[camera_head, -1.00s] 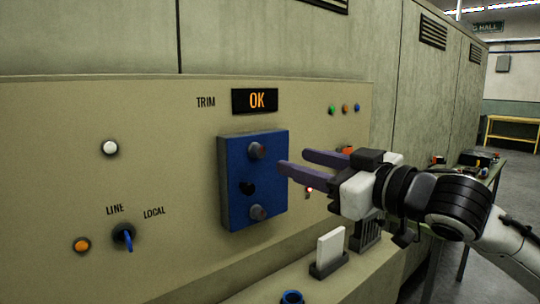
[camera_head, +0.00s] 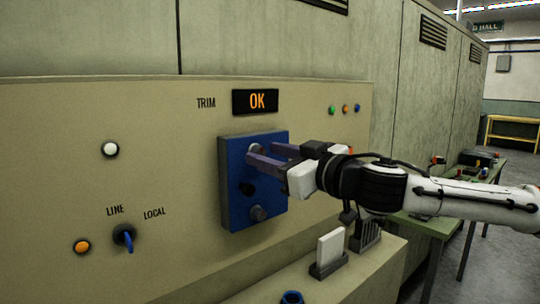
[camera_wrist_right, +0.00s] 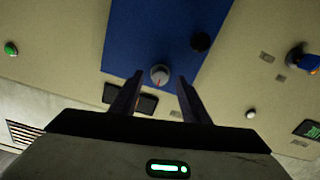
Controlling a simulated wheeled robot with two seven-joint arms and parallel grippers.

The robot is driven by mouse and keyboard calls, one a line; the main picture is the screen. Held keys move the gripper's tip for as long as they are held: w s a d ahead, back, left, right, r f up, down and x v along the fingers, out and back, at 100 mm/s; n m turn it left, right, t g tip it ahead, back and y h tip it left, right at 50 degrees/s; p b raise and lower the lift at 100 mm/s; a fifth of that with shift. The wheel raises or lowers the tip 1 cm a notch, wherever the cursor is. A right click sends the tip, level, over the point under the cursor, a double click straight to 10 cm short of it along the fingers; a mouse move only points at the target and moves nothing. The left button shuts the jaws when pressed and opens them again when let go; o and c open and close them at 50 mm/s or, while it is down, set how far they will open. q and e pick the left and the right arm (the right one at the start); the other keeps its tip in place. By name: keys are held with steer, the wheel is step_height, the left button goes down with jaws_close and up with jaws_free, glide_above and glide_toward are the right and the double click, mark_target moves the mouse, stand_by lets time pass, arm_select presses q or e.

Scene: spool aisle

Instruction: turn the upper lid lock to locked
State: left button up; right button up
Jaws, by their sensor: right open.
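The blue lid (camera_head: 236,180) is a box on the beige panel, with two round grey knobs. The upper lid lock (camera_head: 257,149) is the upper knob, partly hidden by my fingers. In the wrist view the gripper (camera_wrist_right: 160,77) has a finger on each side of the lock; contact cannot be told. The lower lock (camera_head: 258,213) is clear of the gripper. My left gripper is out of view.
An orange OK display (camera_head: 256,101) is above the lid. A blue LINE/LOCAL switch (camera_head: 124,236) is at the left. A white card in a holder (camera_head: 330,247) stands on the ledge below.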

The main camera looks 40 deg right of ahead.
jaws_close()
steer(key=c, duration=1.1)
jaws_free()
steer(key=shift+o, duration=0.2)
steer(key=n+b, duration=0.1)
steer(key=n, duration=0.7)
steer(key=shift+n, duration=0.3)
steer(key=n, duration=0.4)
steer(key=shift+b, duration=0.3)
steer(key=n, duration=0.5)
steer(key=shift+n, duration=0.3)
